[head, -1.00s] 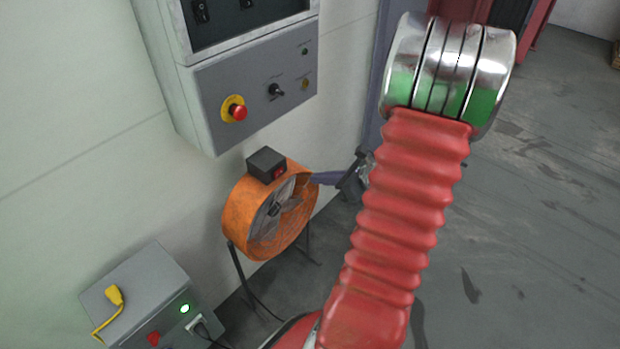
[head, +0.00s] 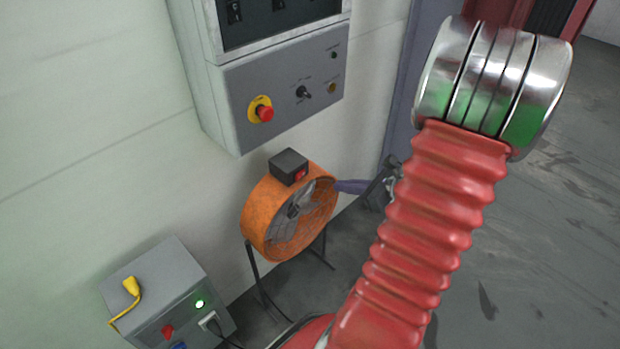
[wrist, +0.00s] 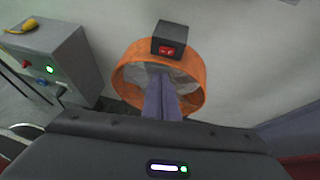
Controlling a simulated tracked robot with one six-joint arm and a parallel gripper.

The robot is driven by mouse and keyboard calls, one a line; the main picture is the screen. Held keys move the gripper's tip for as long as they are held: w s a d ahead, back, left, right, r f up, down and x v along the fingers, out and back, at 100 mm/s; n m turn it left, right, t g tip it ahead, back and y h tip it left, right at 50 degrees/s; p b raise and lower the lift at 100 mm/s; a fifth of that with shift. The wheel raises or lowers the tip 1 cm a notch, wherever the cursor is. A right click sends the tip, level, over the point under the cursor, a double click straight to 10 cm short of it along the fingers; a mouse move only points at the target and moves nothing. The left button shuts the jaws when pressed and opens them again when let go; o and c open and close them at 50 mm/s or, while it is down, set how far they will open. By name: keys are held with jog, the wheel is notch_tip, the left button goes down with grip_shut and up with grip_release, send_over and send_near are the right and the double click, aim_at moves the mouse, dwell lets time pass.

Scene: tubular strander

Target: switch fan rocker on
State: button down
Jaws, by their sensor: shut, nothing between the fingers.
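The fan (head: 262,213) is an orange drum on dark legs beside the wall. A black switch box (head: 287,163) sits on top of its rim, with a small red rocker (head: 300,175) on its front face. The wrist view shows the red rocker (wrist: 167,50) on the box, above the fan (wrist: 190,88). My gripper (wrist: 161,76) points at the fan in the wrist view, its purplish fingers together and empty, with the tips below the switch box.
A grey control cabinet (head: 285,105) with a red emergency button (head: 265,113) hangs above the fan. A grey box (head: 155,285) with a green lamp, yellow connector and plugged cable stands lower left. Open floor (head: 530,250) lies to the right.

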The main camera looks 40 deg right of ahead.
jog(key=shift+w, duration=0.15)
send_near(301, 175)
notch_tip(301, 175, down, 3)
jog(key=a, duration=0.2)
jog(key=w, duration=0.3)
jog(key=shift+w, duration=0.2)
jog(key=shift+w+a, duration=0.15)
jog(key=shift+w, duration=0.55)
jog(key=shift+w+a, duration=0.15)
jog(key=shift+w, duration=0.05)
jog(key=shift+s+d, duration=0.15)
jog(key=shift+d, duration=0.75)
